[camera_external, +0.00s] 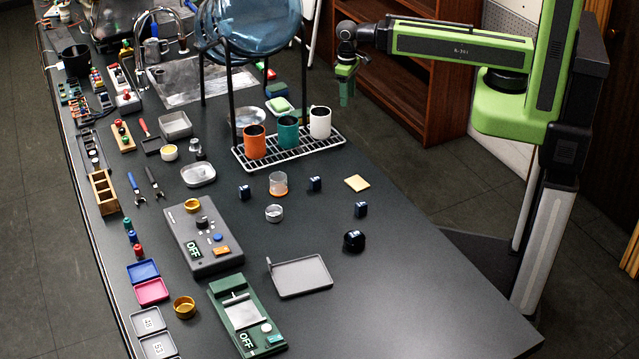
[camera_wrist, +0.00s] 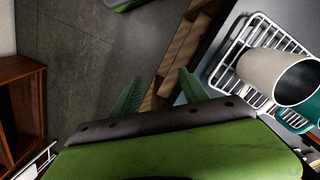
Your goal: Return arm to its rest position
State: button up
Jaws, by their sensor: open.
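My green arm (camera_external: 460,45) reaches left from its column at the upper right of the external view. My gripper (camera_external: 346,92) hangs at its end, fingers pointing down, in front of the wooden shelf and beyond the far right edge of the counter. In the wrist view, the two green fingers of my gripper (camera_wrist: 160,92) are spread apart with nothing between them. The white mug (camera_external: 320,122) stands on the wire rack below and to the left of my gripper; it also shows at the right of the wrist view (camera_wrist: 262,72).
The wire rack (camera_external: 290,151) also holds an orange mug (camera_external: 254,142) and a teal mug (camera_external: 288,133). A blue glass vessel (camera_external: 255,28) on a dark stand rises behind it. A brown shelf (camera_external: 420,85) stands near my gripper. The counter's front right (camera_external: 420,290) is bare.

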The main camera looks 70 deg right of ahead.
jog(key=shift+n, duration=0.7)
jog(key=d+f, duration=0.2)
jog(key=d+f+b, duration=0.1)
jog(key=shift+s+d, duration=0.15)
jog(key=shift+s, duration=0.15)
